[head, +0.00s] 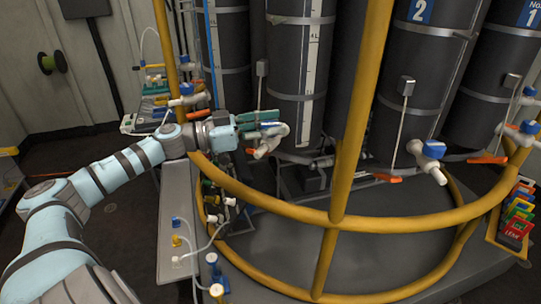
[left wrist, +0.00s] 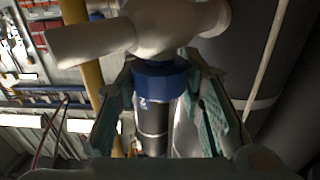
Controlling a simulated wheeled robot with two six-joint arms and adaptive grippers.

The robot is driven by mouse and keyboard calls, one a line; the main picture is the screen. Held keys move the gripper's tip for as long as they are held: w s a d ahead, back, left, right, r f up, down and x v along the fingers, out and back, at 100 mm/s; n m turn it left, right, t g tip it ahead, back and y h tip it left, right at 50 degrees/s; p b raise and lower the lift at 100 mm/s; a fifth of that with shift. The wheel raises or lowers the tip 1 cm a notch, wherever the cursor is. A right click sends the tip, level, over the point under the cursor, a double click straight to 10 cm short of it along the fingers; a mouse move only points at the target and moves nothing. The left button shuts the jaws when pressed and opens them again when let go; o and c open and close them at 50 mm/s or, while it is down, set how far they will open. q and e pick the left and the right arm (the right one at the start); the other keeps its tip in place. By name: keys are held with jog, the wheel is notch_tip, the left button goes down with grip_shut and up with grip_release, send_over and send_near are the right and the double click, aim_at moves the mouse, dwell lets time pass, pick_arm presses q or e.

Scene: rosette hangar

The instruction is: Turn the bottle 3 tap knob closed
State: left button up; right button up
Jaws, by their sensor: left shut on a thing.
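The bottle 3 tap (head: 268,147) is white and stands in front of the dark bottle (head: 298,75) left of the one marked 2. My left gripper (head: 264,126) reaches it from the left, with teal finger pads on either side. In the left wrist view, the tap's blue knob (left wrist: 160,80) sits between the two pads of my left gripper (left wrist: 160,76), which is shut on it. The white tap body (left wrist: 110,38) extends beyond the knob to the upper left. The fingers hide the knob in the head view. My right gripper is not in view.
A yellow rail (head: 290,208) curves around the bottles, with an upright post (head: 358,110) right of the gripper. Bottle 2's tap (head: 434,150) and bottle 1's tap (head: 527,128) are to the right. A grey shelf (head: 172,235) with small valves stands below my left forearm.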

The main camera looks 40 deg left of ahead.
pick_arm(q)
jog(key=shift+a+f+m+g+h, duration=0.1)
jog(key=shift+f+m+g+h, duration=0.2)
jog(key=shift+h, duration=0.1)
jog(key=r+m+g+h+p, duration=0.1)
jog(key=p, duration=0.3)
jog(key=shift+r+g+h+p, duration=0.3)
jog(key=shift+p, duration=0.05)
jog(key=shift+f+m+g+h, duration=0.3)
jog(key=shift+f+m+g, duration=0.05)
jog(key=shift+m+g, duration=0.05)
jog(key=shift+w+f+m+g+h, duration=0.1)
jog(key=shift+f+m+g+h, duration=0.1)
jog(key=shift+m+g+h, duration=0.25)
jog(key=shift+f+m+g+h+b, duration=0.1)
jog(key=shift+m+g+h+b, duration=0.5)
jog(key=shift+g, duration=0.35)
jog(key=shift+f+m+g+h+b, duration=0.1)
jog(key=shift+m+g+h+b, duration=0.35)
jog(key=shift+m+g+b, duration=0.45)
jog(key=shift+g, duration=0.4)
jog(key=shift+s+f, duration=0.15)
jog(key=shift+s, duration=0.05)
